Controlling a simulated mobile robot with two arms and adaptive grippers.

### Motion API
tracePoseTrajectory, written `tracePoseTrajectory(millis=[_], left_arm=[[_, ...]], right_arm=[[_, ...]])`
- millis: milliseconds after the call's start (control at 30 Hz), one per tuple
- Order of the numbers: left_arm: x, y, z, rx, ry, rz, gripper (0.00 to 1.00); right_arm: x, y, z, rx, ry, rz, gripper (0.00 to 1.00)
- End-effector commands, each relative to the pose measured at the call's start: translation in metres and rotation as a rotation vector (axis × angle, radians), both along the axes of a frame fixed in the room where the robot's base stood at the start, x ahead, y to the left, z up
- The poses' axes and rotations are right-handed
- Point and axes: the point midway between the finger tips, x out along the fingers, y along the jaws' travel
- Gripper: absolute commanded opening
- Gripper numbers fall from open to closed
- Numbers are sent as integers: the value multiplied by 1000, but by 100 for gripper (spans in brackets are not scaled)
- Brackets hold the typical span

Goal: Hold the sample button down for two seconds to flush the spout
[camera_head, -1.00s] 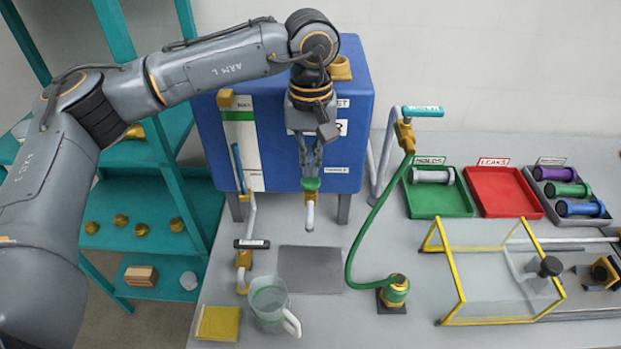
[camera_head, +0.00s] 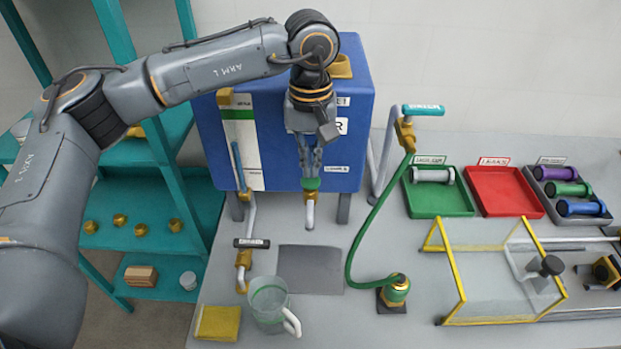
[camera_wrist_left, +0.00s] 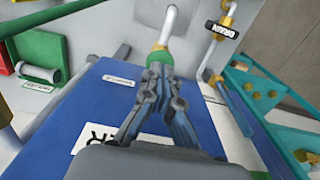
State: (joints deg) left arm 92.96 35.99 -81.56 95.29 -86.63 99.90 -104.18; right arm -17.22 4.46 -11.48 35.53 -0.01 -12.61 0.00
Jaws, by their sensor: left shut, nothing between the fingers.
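The green sample button (camera_head: 310,184) sits on top of the sample spout (camera_head: 310,212), on the front of the blue tank (camera_head: 275,110). My left gripper (camera_head: 310,172) points down with its fingers shut and empty, its tips at the button's top. In the left wrist view, the shut fingertips (camera_wrist_left: 160,66) meet the green button (camera_wrist_left: 159,53), and the white spout (camera_wrist_left: 170,22) curves beyond it. The fingers hide part of the button, and I cannot tell how far it is pressed in. My right gripper is not in view.
A clear jug (camera_head: 269,304) stands beside a yellow sponge (camera_head: 217,323) at the front. A grey plate (camera_head: 310,270) lies below the spout. A drain valve pipe (camera_head: 244,262) is to the left, a green hose (camera_head: 352,250) to the right. Trays (camera_head: 503,190) lie farther right.

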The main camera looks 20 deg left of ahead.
Motion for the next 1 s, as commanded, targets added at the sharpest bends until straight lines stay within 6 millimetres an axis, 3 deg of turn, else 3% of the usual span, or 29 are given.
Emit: tracePoseTrajectory(millis=[667, 1000], left_arm=[[0, 0, -22, 0, 0, 0, 0], [0, 0, -22, 1, 1, 0, 0]], right_arm=[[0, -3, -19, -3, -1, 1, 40], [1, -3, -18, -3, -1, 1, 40]])
